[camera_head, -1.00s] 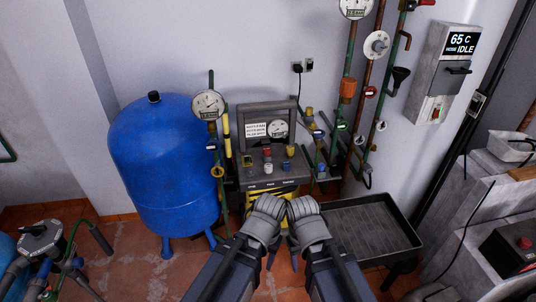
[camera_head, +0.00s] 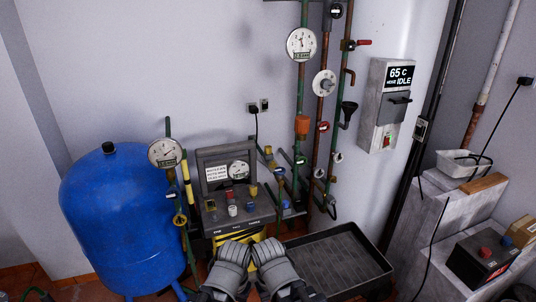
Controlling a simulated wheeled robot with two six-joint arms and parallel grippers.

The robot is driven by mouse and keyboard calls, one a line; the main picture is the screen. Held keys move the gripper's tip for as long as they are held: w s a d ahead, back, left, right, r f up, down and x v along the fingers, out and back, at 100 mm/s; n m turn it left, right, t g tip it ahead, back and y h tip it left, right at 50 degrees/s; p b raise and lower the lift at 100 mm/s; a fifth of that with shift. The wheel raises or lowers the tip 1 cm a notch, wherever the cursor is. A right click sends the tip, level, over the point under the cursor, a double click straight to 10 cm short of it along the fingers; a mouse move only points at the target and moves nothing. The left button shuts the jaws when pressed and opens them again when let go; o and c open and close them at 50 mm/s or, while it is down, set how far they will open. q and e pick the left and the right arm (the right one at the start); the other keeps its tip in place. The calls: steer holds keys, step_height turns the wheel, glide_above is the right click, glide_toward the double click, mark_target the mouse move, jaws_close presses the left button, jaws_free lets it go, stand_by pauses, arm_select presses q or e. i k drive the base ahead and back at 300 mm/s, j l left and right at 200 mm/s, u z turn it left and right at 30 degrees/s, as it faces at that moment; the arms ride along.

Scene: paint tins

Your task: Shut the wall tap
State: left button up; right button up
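Vertical green and copper pipes run up the wall right of centre and carry several fittings. A red lever handle (camera_head: 362,43) sticks out to the right near the top, above a bent copper spout (camera_head: 349,76). A round white handwheel or dial (camera_head: 323,83) sits on the copper pipe. I cannot tell which fitting is the wall tap, or whether it is open or shut. My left gripper (camera_head: 234,258) and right gripper (camera_head: 269,256) are side by side at the bottom, below and away from these fittings. Their fingertips are not clear, and nothing shows held.
A blue tank (camera_head: 122,225) stands left. A control panel (camera_head: 232,205) is in front of the grippers, with a black tray (camera_head: 340,258) to its right. A grey wall box (camera_head: 390,105) reads 65 C, IDLE. Grey blocks (camera_head: 455,215) fill the right side.

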mark_target(279, 170)
steer(key=i+l+z, duration=0.3)
steer(key=i, duration=0.15)
steer(key=i+z, duration=0.35)
steer(key=i+l, duration=0.05)
steer(key=i, duration=0.05)
